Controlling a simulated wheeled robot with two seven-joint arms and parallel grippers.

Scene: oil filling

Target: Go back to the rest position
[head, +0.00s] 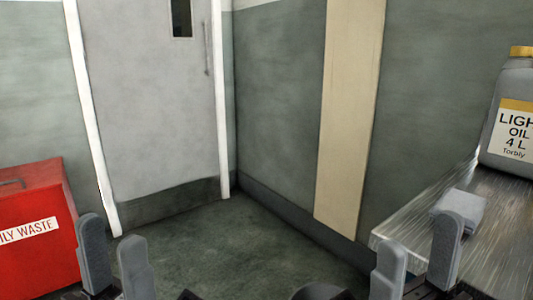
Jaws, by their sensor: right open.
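My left gripper (112,240) is low at the left in the head view, with its two grey fingers apart and nothing between them. It shows in front of the red bin's right side. My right gripper (420,244) is low at the right, open and empty. Its fingers show in front of the metal table's near left corner. The lower parts of both arms are cut off by the bottom edge of the picture.
A red oily-waste bin (30,205) stands at the left. A metal table (500,240) at the right bears a light oil jug (515,85) with a yellow cap and a small grey block (460,205). A closed grey door (155,100) is behind. The middle floor (235,245) is clear.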

